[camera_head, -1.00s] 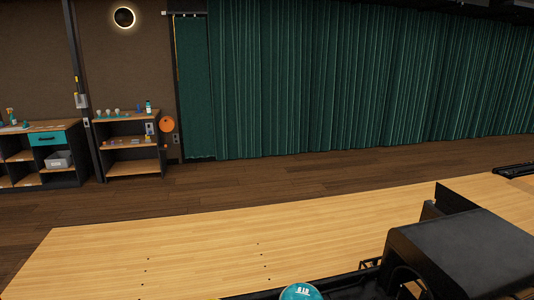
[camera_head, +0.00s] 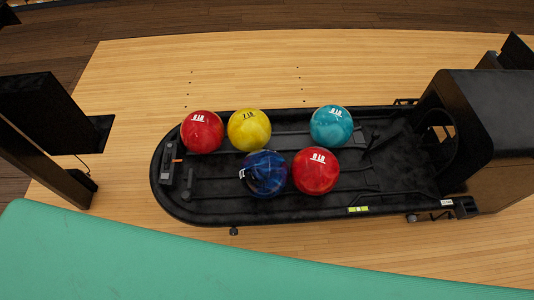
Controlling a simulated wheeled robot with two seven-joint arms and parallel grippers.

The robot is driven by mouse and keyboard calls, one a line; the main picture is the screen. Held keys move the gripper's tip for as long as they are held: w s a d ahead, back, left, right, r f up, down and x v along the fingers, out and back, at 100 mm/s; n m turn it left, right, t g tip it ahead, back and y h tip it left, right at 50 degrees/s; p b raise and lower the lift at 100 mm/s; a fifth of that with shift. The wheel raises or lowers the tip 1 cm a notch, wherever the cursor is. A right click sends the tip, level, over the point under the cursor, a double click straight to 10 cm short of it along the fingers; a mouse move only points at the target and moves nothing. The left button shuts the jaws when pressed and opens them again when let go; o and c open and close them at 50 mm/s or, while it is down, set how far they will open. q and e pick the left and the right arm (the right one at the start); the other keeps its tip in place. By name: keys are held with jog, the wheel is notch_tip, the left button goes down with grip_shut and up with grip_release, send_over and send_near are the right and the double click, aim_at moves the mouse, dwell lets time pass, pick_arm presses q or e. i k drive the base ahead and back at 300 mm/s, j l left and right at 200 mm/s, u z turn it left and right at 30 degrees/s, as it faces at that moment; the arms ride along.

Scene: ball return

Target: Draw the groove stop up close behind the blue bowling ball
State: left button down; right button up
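The dark blue bowling ball (camera_head: 265,173) rests in the near row of the black ball return tray (camera_head: 220,207). It sits just left of a red ball (camera_head: 316,171), touching or nearly so. A small dark upright piece (camera_head: 189,184) stands in the tray left of the blue ball, with a gap between them. I cannot tell for sure which part is the groove stop. Neither of my grippers shows in the head view.
The far row holds a red ball (camera_head: 202,132), a yellow ball (camera_head: 249,130) and a teal ball (camera_head: 332,126). A black hood (camera_head: 487,120) covers the tray's right end. A black panel (camera_head: 45,110) stands at the left. A green surface (camera_head: 150,262) fills the near edge.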

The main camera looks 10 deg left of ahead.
aim_at(187, 196)
jog(key=u, duration=1.3)
jog(key=j+z, duration=0.4)
jog(key=j, duration=0.15)
jog(key=k+j+z, duration=0.2)
jog(key=j+z, duration=0.15)
jog(key=j, duration=0.15)
